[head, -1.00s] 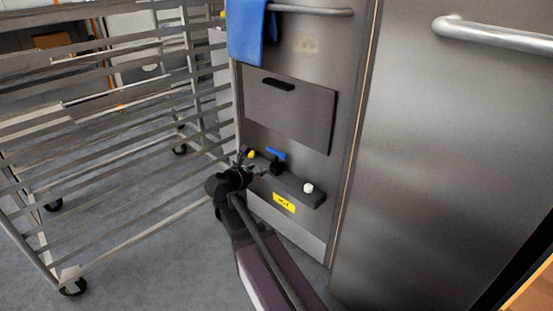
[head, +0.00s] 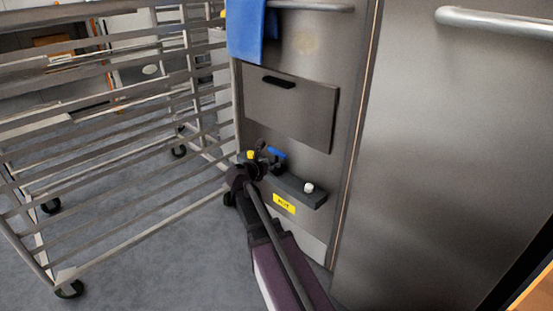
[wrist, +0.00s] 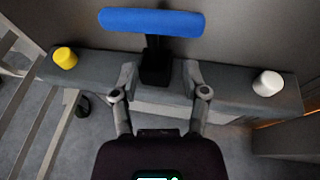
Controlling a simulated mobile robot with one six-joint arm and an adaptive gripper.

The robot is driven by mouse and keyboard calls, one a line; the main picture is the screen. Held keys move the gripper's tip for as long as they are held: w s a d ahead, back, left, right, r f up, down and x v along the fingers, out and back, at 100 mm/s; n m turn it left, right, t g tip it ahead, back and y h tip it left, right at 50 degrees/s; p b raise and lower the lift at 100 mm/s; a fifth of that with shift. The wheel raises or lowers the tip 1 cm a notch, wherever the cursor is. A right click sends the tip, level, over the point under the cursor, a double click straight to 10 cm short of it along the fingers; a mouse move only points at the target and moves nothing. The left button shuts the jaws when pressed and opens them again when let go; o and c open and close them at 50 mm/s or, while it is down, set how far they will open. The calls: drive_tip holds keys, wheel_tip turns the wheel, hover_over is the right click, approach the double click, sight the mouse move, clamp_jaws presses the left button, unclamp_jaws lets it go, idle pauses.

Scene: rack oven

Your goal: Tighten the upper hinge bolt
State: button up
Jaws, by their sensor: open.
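A blue-handled T-shaped tool (head: 276,153) stands on a dark grey ledge (head: 312,201) on the steel oven front. In the wrist view, its blue crossbar (wrist: 152,22) lies above a black stem and block (wrist: 156,65). My gripper (wrist: 160,82) is open, with one finger on each side of the black block, and gaps seem to show on both sides. In the head view my gripper (head: 262,162) is just left of the blue handle and partly covers the ledge. I cannot make out an upper hinge bolt in either view.
The ledge carries a yellow knob (wrist: 65,57) at left and a white knob (wrist: 267,83) at right. A yellow label (head: 284,204) is below it. A wheeled rack (head: 110,160) stands close on the left. A blue cloth (head: 247,30) hangs from the upper bar.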

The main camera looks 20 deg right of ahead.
sight(276, 159)
idle(0.3)
drive_tip(key=shift+w+b+x, duration=0.2)
drive_tip(key=shift+b+x, duration=0.05)
drive_tip(key=shift+x, duration=0.7)
drive_tip(key=shift+w+b+x, duration=0.2)
drive_tip(key=shift+x, duration=0.8)
drive_tip(key=shift+w+d+f, duration=0.1)
drive_tip(key=shift+w+d, duration=0.2)
drive_tip(key=shift+d, duration=0.1)
clamp_jaws()
